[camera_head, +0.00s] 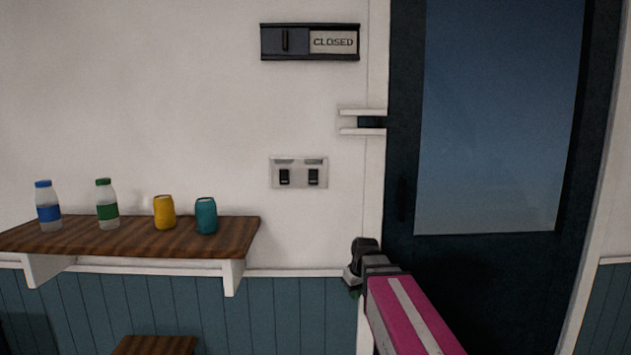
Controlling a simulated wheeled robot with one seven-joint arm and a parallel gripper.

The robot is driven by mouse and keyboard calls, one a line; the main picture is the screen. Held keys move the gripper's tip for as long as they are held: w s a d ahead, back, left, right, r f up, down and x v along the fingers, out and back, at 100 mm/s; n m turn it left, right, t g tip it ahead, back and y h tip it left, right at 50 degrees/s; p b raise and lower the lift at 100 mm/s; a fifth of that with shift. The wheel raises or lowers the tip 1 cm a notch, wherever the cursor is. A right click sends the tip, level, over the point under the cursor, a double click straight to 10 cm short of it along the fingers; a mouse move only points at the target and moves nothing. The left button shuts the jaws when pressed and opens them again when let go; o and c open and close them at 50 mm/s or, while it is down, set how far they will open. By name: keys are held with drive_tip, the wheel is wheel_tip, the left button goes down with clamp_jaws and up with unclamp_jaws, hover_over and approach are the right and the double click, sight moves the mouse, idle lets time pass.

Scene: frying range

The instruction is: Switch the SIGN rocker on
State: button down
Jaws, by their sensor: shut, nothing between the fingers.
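A pale switch plate (299,186) is on the white wall left of the door. It carries two dark rockers, a left rocker (285,177) and a right rocker (314,177). A small label strip sits above each rocker, too small to read, so I cannot tell which is SIGN or how either is set. My gripper (354,280) is shut and empty, below and to the right of the plate, clear of both rockers. Its fingertips are small and partly hidden by the gripper body.
A dark sliding sign (334,42) above reads CLOSED. A wooden shelf (130,237) at left holds two bottles and two cans. A white bracket (358,122) juts beside the dark glazed door (400,270). The wall around the plate is clear.

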sight(316, 179)
drive_tip(key=w+a+r+n+t+y, duration=0.1)
drive_tip(key=a+r+n, duration=0.2)
drive_tip(key=r, duration=1.1)
drive_tip(key=w+a+r+n+t+y, duration=0.1)
drive_tip(key=a+r+n, duration=0.2)
drive_tip(key=r, duration=1.2)
drive_tip(key=w+a+r+n+t+y, duration=0.1)
drive_tip(key=a+r+n, duration=0.2)
drive_tip(key=r, duration=1.2)
drive_tip(key=n, duration=0.2)
drive_tip(key=shift+n, duration=0.3)
drive_tip(key=shift+a, duration=0.15)
drive_tip(key=x, duration=0.3)
drive_tip(key=w+x, duration=0.1)
drive_tip(key=x, duration=0.3)
drive_tip(key=w+r+x, duration=0.1)
drive_tip(key=x, duration=0.3)
drive_tip(key=shift+w, duration=0.35)
drive_tip(key=shift+w+f, duration=0.2)
drive_tip(key=shift+w, duration=0.5)
